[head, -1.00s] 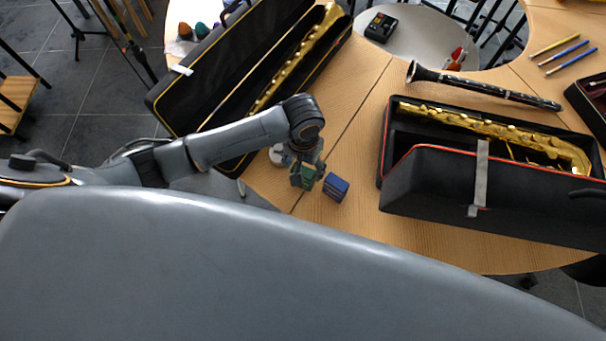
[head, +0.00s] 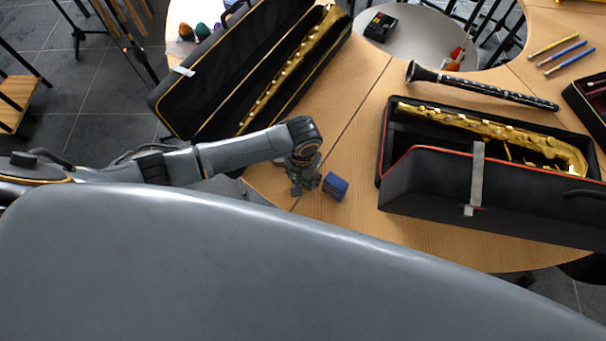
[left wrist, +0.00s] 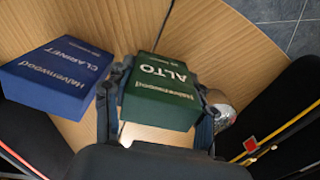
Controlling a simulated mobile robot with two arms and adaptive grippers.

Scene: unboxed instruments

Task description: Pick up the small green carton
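The small green carton (left wrist: 160,92), lettered ALTO, stands between the two fingers of my left gripper (left wrist: 157,108) in the left wrist view. One finger is close along each side, and I see no clear grip on the carton. In the head view my left gripper (head: 305,180) is low over the front of the wooden table and mostly hides the carton. A blue carton (left wrist: 58,75), lettered CLARINET, stands just beside the left finger; it also shows in the head view (head: 336,186). My right gripper is not in view.
A long black case (head: 215,75) with a brass instrument lies open behind my left arm. Another open case (head: 430,190) holding a saxophone is at the right. A clarinet (head: 480,85) lies behind it. A round metallic item (left wrist: 222,108) is close to the right finger.

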